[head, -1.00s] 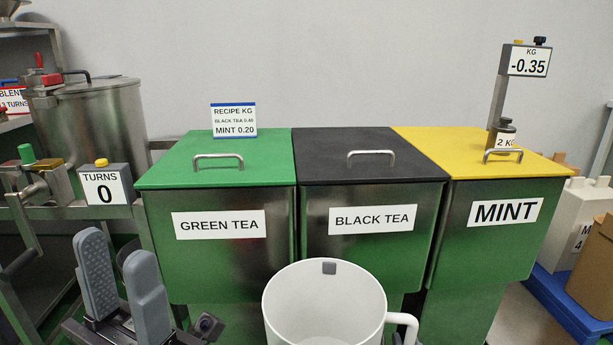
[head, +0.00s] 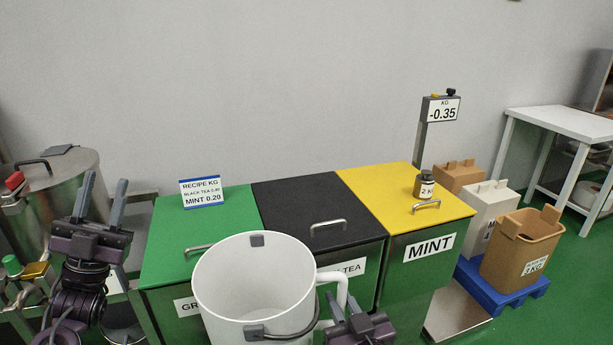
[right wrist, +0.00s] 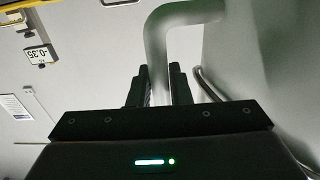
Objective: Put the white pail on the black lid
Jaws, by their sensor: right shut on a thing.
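The white pail (head: 252,280) is held up in front of the bins in the head view, its open mouth facing up and looking empty. My right gripper (head: 345,312) is shut on the pail's side handle; in the right wrist view its fingers (right wrist: 158,84) close around the handle bar (right wrist: 160,50). The black lid (head: 315,208) lies flat on the middle bin, behind and right of the pail, with a metal handle and nothing on it. My left gripper (head: 104,205) is raised at the left, fingers up and apart, empty.
The green lid (head: 215,226) with a recipe sign (head: 201,192) is left of the black one. The yellow lid (head: 395,190) at right carries a small dark jar (head: 424,187). Brown and white containers stand on a blue pallet (head: 497,285). A steel pot (head: 55,190) is at left.

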